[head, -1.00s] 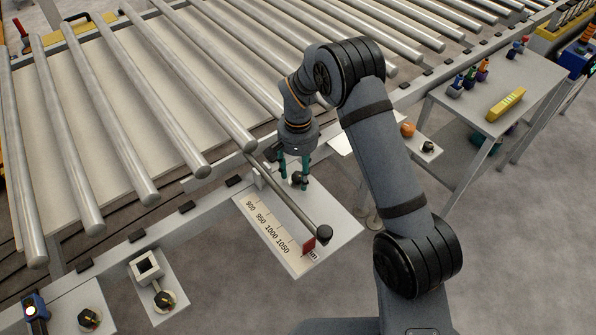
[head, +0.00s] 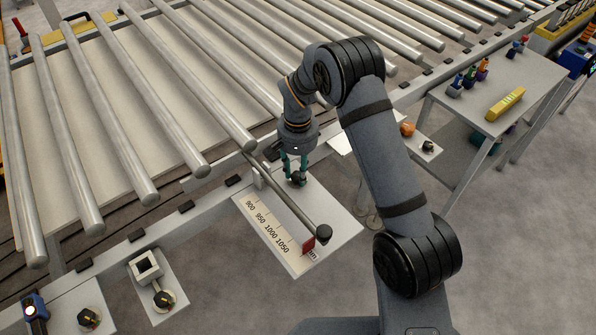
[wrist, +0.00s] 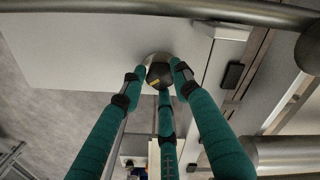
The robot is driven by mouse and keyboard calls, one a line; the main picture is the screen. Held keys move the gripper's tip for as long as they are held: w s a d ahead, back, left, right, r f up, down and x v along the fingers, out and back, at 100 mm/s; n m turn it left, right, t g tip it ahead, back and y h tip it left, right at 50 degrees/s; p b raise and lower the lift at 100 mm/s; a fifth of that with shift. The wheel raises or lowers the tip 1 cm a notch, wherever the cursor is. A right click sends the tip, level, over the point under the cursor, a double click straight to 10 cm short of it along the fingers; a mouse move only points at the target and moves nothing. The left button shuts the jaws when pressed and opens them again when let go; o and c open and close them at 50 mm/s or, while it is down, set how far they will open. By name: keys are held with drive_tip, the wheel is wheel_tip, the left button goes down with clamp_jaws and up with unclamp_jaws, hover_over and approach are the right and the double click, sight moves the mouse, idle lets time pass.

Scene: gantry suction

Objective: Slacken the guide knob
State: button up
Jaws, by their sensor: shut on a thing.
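The guide knob (wrist: 159,75) is a dark faceted knob on a light round base, set on the white plate (wrist: 100,50). In the head view the knob (head: 298,180) sits on the plate beside the guide rod, below my wrist. My gripper (head: 295,172) points down with teal fingers around the knob. In the wrist view the fingers of my gripper (wrist: 158,78) close in on the knob from several sides, their dark tips against it. The knob's far side is partly hidden by the fingers.
A grey guide rod (head: 290,204) with a black end cap and a red pointer (head: 309,244) lies close to the gripper, over a printed scale (head: 268,228). The roller conveyor (head: 120,120) stands behind. Another plate with a small knob (head: 163,298) is at the lower left.

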sight(298, 175)
drive_tip(key=shift+n, duration=0.3)
drive_tip(key=n+b, duration=0.1)
drive_tip(key=n, duration=0.1)
drive_tip(key=shift+s+n, duration=0.1)
drive_tip(key=shift+n, duration=2.1)
drive_tip(key=o, duration=1.2)
drive_tip(key=shift+c, duration=0.2)
drive_tip(key=shift+r, duration=0.1)
wheel_tip(298, 175, up, 12)
